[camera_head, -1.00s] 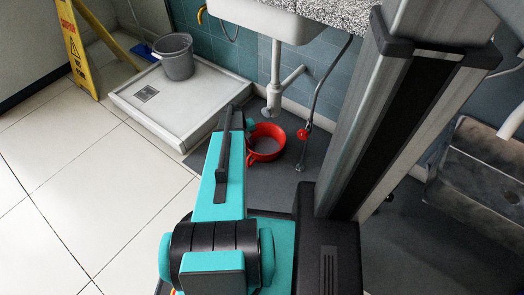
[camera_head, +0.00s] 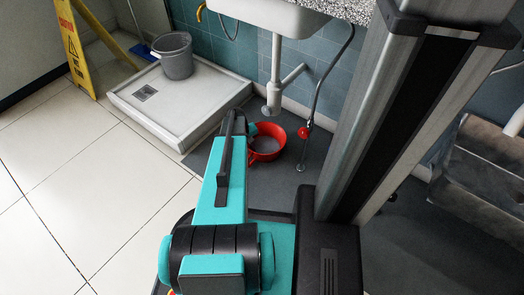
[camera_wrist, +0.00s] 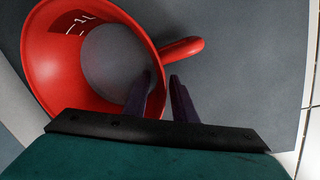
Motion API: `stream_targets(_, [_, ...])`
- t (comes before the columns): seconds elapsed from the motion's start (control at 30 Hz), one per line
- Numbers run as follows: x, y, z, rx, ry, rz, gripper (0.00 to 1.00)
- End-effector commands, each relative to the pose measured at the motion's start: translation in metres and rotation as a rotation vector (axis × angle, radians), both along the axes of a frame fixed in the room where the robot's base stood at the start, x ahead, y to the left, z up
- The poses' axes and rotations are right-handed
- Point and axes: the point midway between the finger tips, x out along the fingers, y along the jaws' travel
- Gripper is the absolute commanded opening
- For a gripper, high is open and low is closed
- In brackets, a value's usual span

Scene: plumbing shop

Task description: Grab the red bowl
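The red bowl (camera_head: 266,157) sits on the dark grey floor mat below the sink, partly hidden by my arm in the head view. In the wrist view the bowl (camera_wrist: 58,62) fills the upper left, with a short red handle (camera_wrist: 182,48) pointing right. My gripper (camera_wrist: 160,76) is open. Its left finger overlaps the bowl's inside, its right finger is over the mat outside, and the red wall shows between them. Contact cannot be told. The fingers are hidden in the head view.
A white shower tray (camera_head: 165,118) with a grey bucket (camera_head: 174,56) stands left of the bowl. A drain pipe (camera_head: 276,75) and a hose with a red valve (camera_head: 304,132) hang close behind and right. A yellow sign (camera_head: 76,45) is far left. Tiled floor at left is clear.

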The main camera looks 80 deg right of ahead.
Motion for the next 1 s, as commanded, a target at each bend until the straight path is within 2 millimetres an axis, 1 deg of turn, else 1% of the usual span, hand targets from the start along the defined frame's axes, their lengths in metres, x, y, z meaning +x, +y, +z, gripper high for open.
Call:
stream_targets(0.03, [-0.0007,-0.0008,-0.0087,0.001,0.001,0.000,0.25])
stream_targets(0.2, [-0.0019,-0.0015,-0.0157,0.001,-0.001,0.001,0.25])
stream_targets(0.77, [-0.0019,-0.0013,-0.0151,0.001,-0.001,0.001,0.25])
stream_targets(0.8, [-0.0019,-0.0013,-0.0151,0.001,-0.001,0.001,0.21])
stream_targets(0.93, [-0.0018,-0.0014,-0.0151,0.001,-0.001,0.001,0.00])
stream_targets(1.0, [-0.0018,-0.0014,-0.0151,0.001,-0.001,0.001,0.00])
